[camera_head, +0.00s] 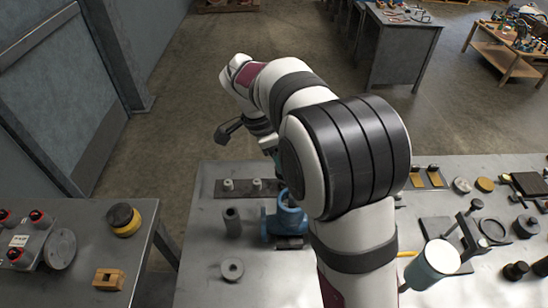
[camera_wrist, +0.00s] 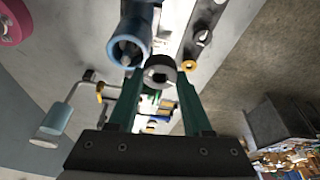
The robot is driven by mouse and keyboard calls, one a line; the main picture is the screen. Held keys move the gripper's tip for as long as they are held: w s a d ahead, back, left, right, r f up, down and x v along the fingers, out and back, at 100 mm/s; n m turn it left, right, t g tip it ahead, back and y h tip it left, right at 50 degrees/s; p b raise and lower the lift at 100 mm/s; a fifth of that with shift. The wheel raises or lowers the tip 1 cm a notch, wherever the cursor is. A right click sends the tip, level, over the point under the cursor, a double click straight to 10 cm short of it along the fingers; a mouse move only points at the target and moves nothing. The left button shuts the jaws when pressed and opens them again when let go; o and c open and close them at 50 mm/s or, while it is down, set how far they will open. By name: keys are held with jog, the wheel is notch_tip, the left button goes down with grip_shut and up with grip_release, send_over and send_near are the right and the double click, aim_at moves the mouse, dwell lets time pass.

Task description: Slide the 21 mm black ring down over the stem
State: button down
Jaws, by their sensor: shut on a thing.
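The black ring (camera_wrist: 160,70) is a short dark collar with a hole through it, held between the green fingertips of my gripper (camera_wrist: 160,76) in the wrist view. The blue valve body (camera_wrist: 129,50) is just left of and above the ring there, with a grey stem (camera_wrist: 127,51) inside its round opening. The ring appears apart from the stem and off to its side. In the head view the blue valve body (camera_head: 286,222) stands on the bench, partly behind my arm. My gripper (camera_head: 278,174) is mostly hidden there, above the valve's back side.
A dark strip (camera_head: 240,188) with small pale collars lies behind the valve.

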jog(key=s+r+m+g, duration=0.1)
jog(key=m, duration=0.3)
jog(key=s+d+r+m+g+y, duration=0.1)
jog(key=s+r+m, duration=0.1)
jog(key=m, duration=0.2)
jog(key=s+r+m+g, duration=0.1)
jog(key=m, duration=0.4)
jog(key=shift+s+d+r+y, duration=0.2)
jog(key=shift+d+y, duration=0.15)
jog(key=shift+y, duration=0.05)
jog(key=shift+f+g, duration=0.1)
jog(key=shift+g, duration=0.2)
jog(key=shift+f, duration=2.3)
jog(key=shift+f, duration=1.3)
grip_release()
